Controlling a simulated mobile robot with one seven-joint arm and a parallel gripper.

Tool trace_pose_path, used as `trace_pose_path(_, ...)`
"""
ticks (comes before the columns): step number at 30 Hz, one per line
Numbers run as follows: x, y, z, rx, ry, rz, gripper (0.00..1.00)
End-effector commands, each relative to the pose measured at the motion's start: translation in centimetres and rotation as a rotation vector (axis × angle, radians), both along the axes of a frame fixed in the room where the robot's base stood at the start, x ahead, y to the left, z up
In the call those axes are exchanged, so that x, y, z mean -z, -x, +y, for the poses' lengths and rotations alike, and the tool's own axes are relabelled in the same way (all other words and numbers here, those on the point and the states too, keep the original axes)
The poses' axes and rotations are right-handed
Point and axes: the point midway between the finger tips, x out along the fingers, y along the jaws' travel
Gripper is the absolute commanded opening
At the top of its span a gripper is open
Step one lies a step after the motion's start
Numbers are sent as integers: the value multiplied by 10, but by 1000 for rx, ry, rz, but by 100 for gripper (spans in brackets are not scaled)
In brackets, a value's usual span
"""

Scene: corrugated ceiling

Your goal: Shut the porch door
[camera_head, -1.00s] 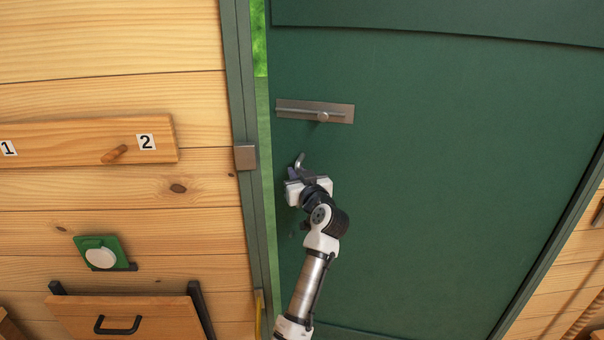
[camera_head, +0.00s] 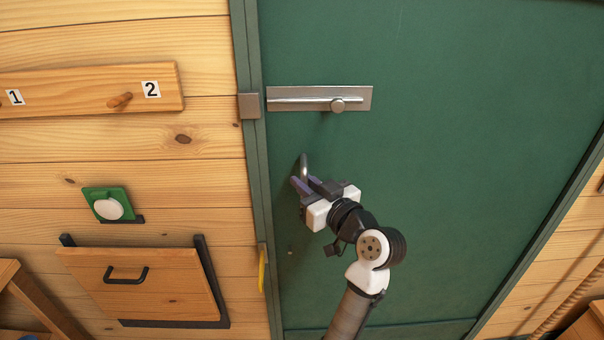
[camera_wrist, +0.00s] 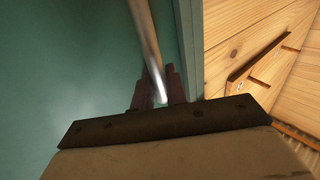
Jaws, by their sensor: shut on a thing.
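The green porch door (camera_head: 450,150) fills the right of the head view. Its left edge now lies against the green frame (camera_head: 250,150), with no gap showing. A metal pull handle (camera_head: 304,165) stands on the door below the bolt. My gripper (camera_head: 302,185) is shut on this handle near its lower part. In the wrist view the handle (camera_wrist: 146,40) runs down between the two fingers (camera_wrist: 158,90). A sliding bolt (camera_head: 318,99) with a round knob sits on the door, level with a metal keeper (camera_head: 250,106) on the frame.
On the wooden wall at left are a peg board (camera_head: 70,92), a green holder with a white disc (camera_head: 108,204), and a wooden flap with a black handle (camera_head: 145,285). A yellow object (camera_head: 262,270) hangs by the frame. A rope (camera_head: 570,300) is at lower right.

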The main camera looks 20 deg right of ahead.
Motion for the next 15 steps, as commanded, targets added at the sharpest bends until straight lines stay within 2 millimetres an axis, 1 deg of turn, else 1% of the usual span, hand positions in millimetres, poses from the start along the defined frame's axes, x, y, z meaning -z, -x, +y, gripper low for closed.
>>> trace_pose_path(1, 2, 5, -1, 0, 3, 5, 0)
trace_pose_path(8, 2, 5, 0, -6, 3, 7, 0)
trace_pose_path(9, 2, 5, 1, -6, 3, 7, 17)
trace_pose_path(13, 2, 4, 1, -7, 3, 7, 33)
trace_pose_path(15, 3, 4, 2, -8, 3, 7, 33)
